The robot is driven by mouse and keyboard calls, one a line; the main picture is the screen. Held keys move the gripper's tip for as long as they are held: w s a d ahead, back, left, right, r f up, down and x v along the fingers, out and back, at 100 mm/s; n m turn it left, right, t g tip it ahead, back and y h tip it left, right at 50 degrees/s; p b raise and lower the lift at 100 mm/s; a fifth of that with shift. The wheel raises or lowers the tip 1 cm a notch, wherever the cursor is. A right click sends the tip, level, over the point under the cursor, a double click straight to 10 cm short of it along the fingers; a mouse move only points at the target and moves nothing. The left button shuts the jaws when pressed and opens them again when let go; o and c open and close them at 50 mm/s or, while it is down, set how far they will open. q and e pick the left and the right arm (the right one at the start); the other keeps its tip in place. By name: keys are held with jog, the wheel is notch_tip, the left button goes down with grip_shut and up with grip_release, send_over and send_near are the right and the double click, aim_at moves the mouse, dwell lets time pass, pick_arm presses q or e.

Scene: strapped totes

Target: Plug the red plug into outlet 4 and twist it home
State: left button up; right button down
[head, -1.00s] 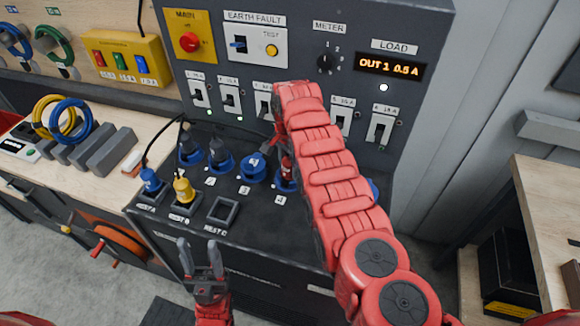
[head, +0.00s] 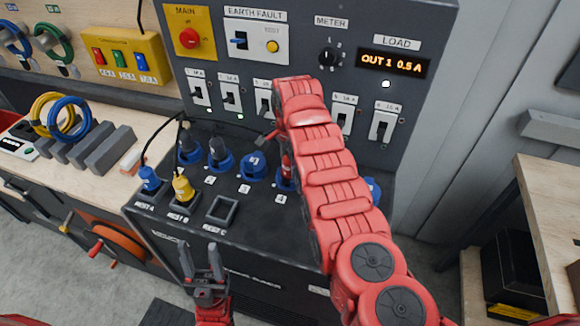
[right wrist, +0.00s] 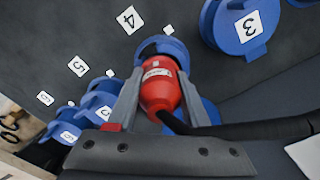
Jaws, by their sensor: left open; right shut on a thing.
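The red plug (right wrist: 158,92) is between the fingers of my right gripper (right wrist: 160,78), which is shut on it. Its front end is at the blue socket of outlet 4 (right wrist: 162,45), beside the label "4". They look lined up and in contact, but I cannot tell how deep the plug sits or how far it is turned. A black cable (right wrist: 245,130) runs from its back. In the head view the red plug (head: 287,167) shows just left of my right arm, above outlet 4 (head: 286,185). My left gripper (head: 202,258) is open and empty in front of the panel box.
Outlet 3 (head: 253,167) is just left. Dark plugs stand in outlets 1 and 2 (head: 219,155). A blue plug (head: 150,180) and a yellow plug (head: 183,188) are in rests A and B; rest C (head: 222,210) is empty. Breaker switches (head: 231,97) line the upright panel behind.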

jog(key=shift+w+a+m, duration=0.1)
jog(key=shift+a+m, duration=0.15)
jog(key=shift+m, duration=0.05)
jog(key=shift+r+m+b, duration=0.1)
jog(key=shift+m+b, duration=0.5)
jog(key=shift+b, duration=0.2)
dwell(0.3)
jog(key=shift+m+b, duration=0.7)
jog(key=shift+b, duration=0.05)
jog(key=shift+m+b, duration=0.4)
jog(key=shift+b, duration=0.05)
jog(key=shift+m, duration=0.3)
jog(key=shift+w+m+b, duration=0.1)
jog(key=shift+m+b, duration=0.2)
jog(key=shift+b, duration=0.1)
